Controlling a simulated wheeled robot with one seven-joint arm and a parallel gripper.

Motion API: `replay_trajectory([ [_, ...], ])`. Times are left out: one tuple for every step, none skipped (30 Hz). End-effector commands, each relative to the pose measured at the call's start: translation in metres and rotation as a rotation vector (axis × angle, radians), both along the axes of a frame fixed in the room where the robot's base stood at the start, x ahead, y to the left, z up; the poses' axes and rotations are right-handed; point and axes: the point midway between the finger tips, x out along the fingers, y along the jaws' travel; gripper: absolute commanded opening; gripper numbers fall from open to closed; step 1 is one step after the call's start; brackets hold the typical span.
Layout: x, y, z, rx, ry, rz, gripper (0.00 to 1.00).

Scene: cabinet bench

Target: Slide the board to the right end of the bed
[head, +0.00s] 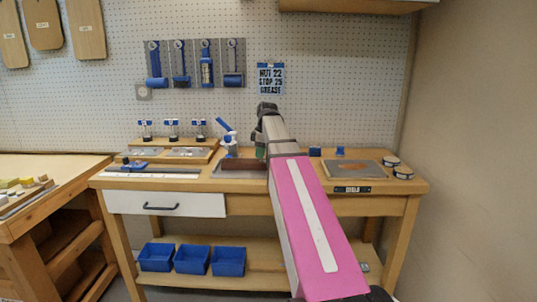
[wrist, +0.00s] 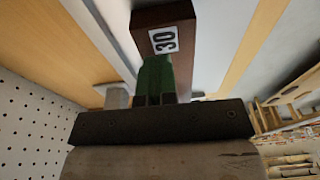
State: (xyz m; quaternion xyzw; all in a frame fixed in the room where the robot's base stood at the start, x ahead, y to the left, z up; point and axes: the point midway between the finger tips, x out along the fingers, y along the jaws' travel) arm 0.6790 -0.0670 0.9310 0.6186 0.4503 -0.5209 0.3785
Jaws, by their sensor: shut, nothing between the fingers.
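The bed's right part is hidden behind my arm. In the wrist view a brown wooden piece (wrist: 178,48) with a "30" label, apparently this board, is just beyond my fingers. My gripper (head: 259,154) is mostly hidden by my arm in the head view, with a bit of green showing over the board's right part. In the wrist view its green fingers (wrist: 156,68) are shut and empty. I cannot tell whether they touch the board.
A wooden tray (head: 185,153) and a long rail (head: 150,171) lie left. A grey plate (head: 355,169) and two round pieces (head: 397,167) lie right. A pegboard wall (head: 335,90) rises behind.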

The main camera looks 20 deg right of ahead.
Motion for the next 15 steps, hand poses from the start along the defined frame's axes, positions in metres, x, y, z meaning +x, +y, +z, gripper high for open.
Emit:
replay_trajectory([
  [0.004,0.01,0.0,0.0,0.0,0.002,0.0],
  [0.006,0.016,0.0,0.0,0.0,0.003,0.0],
  [0.008,0.023,0.0,-0.001,0.0,0.003,0.0],
  [0.01,0.028,0.0,-0.001,0.0,0.002,0.0],
  [0.011,0.033,0.0,-0.001,0.001,0.002,0.0],
  [0.013,0.039,0.0,-0.001,0.001,0.003,0.0],
  [0.015,0.044,0.0,-0.001,0.0,0.002,0.0],
  [0.016,0.048,0.0,-0.001,0.0,0.001,0.0],
  [0.018,0.053,0.0,-0.001,0.0,0.001,0.0],
  [0.019,0.057,0.0,-0.001,0.0,0.001,0.0],
  [0.02,0.06,0.0,-0.001,0.0,0.001,0.0],
  [0.018,0.058,-0.006,-0.001,0.0,-0.001,0.0],
  [0.018,0.058,-0.008,-0.001,0.0,-0.001,0.0],
  [0.018,0.057,-0.01,-0.001,0.0,-0.001,0.0],
  [0.018,0.057,-0.012,-0.001,0.0,-0.001,0.0],
])
